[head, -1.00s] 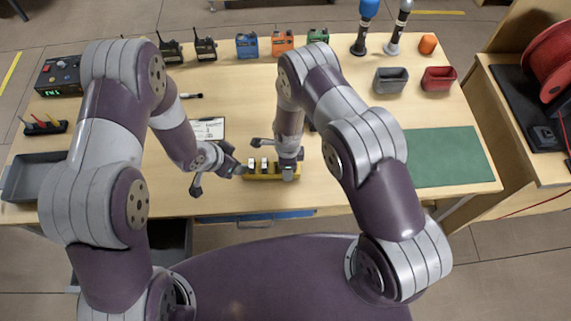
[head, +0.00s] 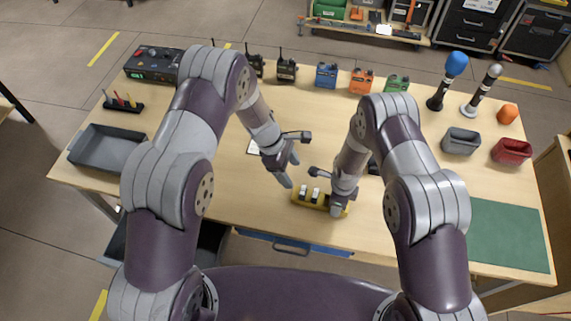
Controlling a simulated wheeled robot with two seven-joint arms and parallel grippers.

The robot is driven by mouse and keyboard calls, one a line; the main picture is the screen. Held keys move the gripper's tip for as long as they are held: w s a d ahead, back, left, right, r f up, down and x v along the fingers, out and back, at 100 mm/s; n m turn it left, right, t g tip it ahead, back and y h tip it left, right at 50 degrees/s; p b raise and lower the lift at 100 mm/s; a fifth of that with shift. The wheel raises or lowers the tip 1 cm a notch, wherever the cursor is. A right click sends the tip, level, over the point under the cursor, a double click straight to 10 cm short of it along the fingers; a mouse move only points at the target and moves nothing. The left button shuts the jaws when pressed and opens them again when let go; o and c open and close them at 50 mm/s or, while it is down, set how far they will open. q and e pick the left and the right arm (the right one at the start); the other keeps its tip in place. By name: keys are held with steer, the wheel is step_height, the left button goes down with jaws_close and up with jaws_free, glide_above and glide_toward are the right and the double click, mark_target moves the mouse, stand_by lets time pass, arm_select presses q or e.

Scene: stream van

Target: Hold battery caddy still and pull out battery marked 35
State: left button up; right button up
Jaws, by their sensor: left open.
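The yellow battery caddy (head: 325,206) lies near the front edge of the table. Light-topped batteries (head: 310,195) stand in its left part; their numbers are too small to read. My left gripper (head: 291,158) is open and empty, up and left of the caddy in the picture and apart from it. My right gripper (head: 328,190) is at the caddy's right end, with one finger toward the back and one at the front side. Its hand hides that end, and I cannot tell whether it grips the caddy.
A grey tray (head: 105,150) sits at the table's left end. Radios, coloured packs and two microphones (head: 446,80) stand along the back. A grey bin (head: 461,141), a red bin (head: 511,151) and a green mat (head: 495,235) are on the right. The table's middle is mostly clear.

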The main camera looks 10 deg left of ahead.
mark_target(303, 194)
arm_select(q)
steer(key=x, duration=0.9)
steer(key=shift+f, duration=0.4)
arm_select(e)
steer(key=shift+s+f, duration=0.1)
steer(key=shift+s, duration=0.05)
arm_select(q)
steer(key=c, duration=1.3)
steer(key=shift+o, duration=0.2)
steer(key=shift+r, duration=1.9)
steer(key=shift+r, duration=1.55)
arm_select(e)
steer(key=o, duration=1.1)
steer(key=shift+o, duration=0.2)
arm_select(q)
steer(key=shift+d, duration=0.1)
